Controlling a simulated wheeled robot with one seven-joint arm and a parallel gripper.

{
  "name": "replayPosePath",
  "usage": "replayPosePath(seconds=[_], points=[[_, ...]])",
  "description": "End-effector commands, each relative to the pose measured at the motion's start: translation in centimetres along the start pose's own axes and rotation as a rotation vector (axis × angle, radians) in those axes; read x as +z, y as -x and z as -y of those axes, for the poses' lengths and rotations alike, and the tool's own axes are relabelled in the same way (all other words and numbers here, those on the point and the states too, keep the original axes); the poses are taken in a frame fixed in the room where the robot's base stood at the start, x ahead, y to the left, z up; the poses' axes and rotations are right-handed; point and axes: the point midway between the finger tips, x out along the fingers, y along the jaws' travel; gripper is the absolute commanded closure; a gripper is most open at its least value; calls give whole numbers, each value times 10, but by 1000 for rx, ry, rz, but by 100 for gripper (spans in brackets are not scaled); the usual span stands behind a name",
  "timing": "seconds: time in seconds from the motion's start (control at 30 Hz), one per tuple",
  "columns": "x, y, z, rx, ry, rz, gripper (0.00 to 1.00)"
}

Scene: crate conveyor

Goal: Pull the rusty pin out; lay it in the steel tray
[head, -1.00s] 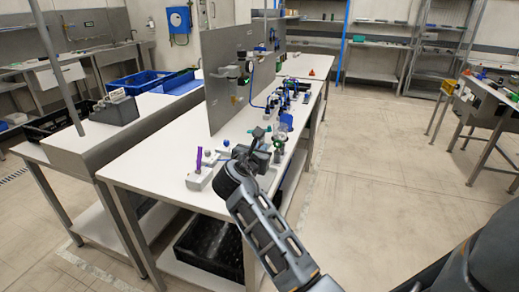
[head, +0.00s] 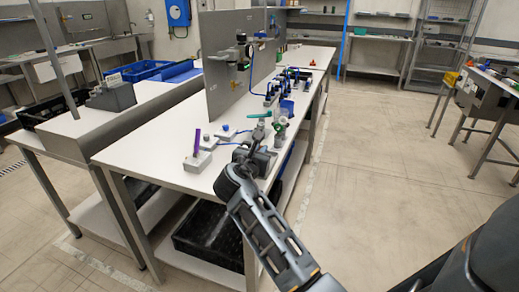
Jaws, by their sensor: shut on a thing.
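My gripper (head: 264,136) is at the end of my arm, over the right part of the long white bench. It is small in the head view and partly hidden by my own wrist. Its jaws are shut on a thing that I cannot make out. A green-handled fitting (head: 259,115) shows just beyond it; I cannot tell whether they touch. I cannot pick out the rusty pin or the steel tray. A pale block (head: 197,161) with an upright purple piece (head: 196,142) stands on the bench to the left of my gripper.
The white bench (head: 160,150) is bare at its left. A grey upright panel (head: 228,70) stands on it. Several blue and dark fittings (head: 287,90) crowd its right edge beyond my gripper. A black crate (head: 215,240) sits below.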

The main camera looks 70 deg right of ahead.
Motion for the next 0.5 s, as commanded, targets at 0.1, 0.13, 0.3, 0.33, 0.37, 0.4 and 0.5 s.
replayPosePath(seconds=[0.1,0.13,0.3,0.33,0.37,0.4,0.5], points=[[0,0,0,0,0,0,85],[0,0,0,0,0,1,82],[0,0,0,0,0,1,66],[0,0,0,0,0,1,63],[0,0,0,0,0,1,60],[1,0,0,0,0,1,57],[1,0,0,0,0,1,57]])
